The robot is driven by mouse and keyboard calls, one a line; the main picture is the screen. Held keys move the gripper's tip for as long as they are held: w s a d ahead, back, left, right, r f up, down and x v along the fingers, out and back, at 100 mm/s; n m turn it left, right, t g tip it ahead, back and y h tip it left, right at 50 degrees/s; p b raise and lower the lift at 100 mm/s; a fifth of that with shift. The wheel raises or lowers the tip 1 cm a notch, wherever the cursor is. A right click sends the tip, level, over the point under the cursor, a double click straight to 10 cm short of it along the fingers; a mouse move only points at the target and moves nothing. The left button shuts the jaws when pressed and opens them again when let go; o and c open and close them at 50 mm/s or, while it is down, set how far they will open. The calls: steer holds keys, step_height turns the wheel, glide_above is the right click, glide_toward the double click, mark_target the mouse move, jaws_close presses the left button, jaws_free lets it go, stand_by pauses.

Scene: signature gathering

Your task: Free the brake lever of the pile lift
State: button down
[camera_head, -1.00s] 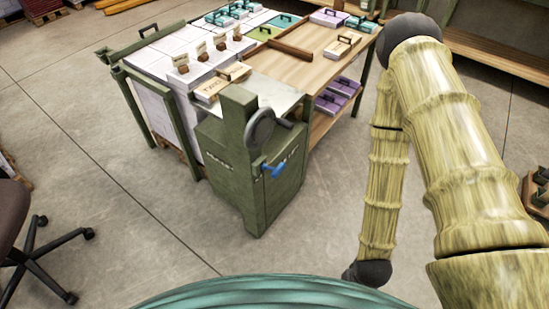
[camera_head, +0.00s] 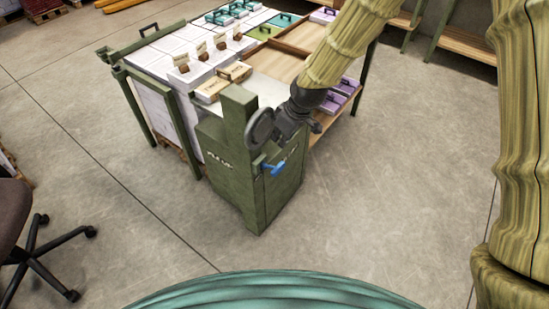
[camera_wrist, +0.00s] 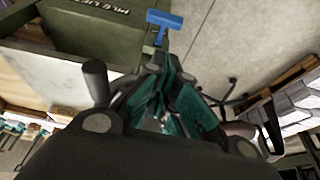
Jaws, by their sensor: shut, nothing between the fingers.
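The pile lift (camera_head: 232,175) is a green metal cabinet with a raised post and a grey handwheel (camera_head: 260,127). A blue lever (camera_head: 274,168) sticks out on its front, below the wheel. The blue lever also shows at the top of the wrist view (camera_wrist: 165,20), beside the green housing and its lettering. My gripper (camera_wrist: 168,75) is shut and empty, with its teal-padded fingers below the blue lever in that view and apart from it. In the head view my gripper (camera_head: 290,116) is just right of the handwheel, above the lever; its fingertips are partly hidden.
A wooden table (camera_head: 279,66) with paper stacks and coloured boxes stands behind the pile lift. Tan boxes (camera_head: 222,82) lie near its front edge. An office chair (camera_head: 32,245) is at the left. The floor right of the lift is clear.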

steer(key=shift+w+a+r, duration=0.25)
steer(key=shift+w+r, duration=0.05)
steer(key=shift+r, duration=0.3)
steer(key=p, duration=0.2)
glide_above(274, 167)
steer(key=a, duration=0.1)
steer(key=f, duration=0.9)
steer(key=shift+w+a+f, duration=0.1)
steer(key=shift+w+f, duration=0.05)
steer(key=shift+w, duration=0.25)
steer(key=shift+s+d+f, duration=0.1)
steer(key=shift+d+f, duration=0.05)
steer(key=shift+f, duration=0.35)
steer(key=shift+s+d+f, duration=0.1)
steer(key=shift+d+f, duration=0.05)
steer(key=shift+f, duration=0.3)
steer(key=shift+s+d+f, duration=0.15)
steer(key=shift+d+f, duration=0.05)
steer(key=shift+f, duration=0.3)
steer(key=shift+s+d+f, duration=0.1)
steer(key=shift+d+f, duration=0.05)
steer(key=shift+f, duration=0.3)
steer(key=shift+f, duration=0.1)
